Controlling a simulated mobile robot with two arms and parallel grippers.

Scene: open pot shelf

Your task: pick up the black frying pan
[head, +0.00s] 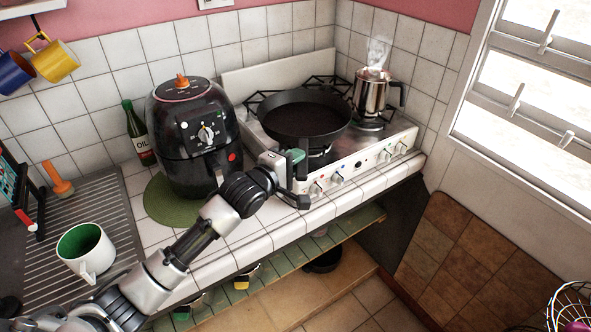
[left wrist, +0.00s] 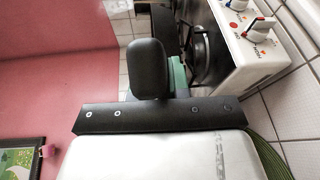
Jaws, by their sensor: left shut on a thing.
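The black frying pan (head: 306,116) is over the white stove, its bowl facing up and roughly level. I cannot tell whether it touches the grate beneath. My left gripper (head: 293,166) is at the pan's near side, at the stove's front left corner, shut on the pan's handle. A green-teal part (head: 297,155) shows between the fingers, and it also shows in the left wrist view (left wrist: 178,75) beside a black finger pad. Most of the handle is hidden by the gripper. My right gripper is not in view.
A steaming metal pot (head: 370,95) stands on the stove (head: 343,177) right of the pan. A black air fryer (head: 193,135) stands close left, with an oil bottle (head: 138,135) behind. A white mug (head: 85,250) is at far left. The tiled counter's front edge is near my arm.

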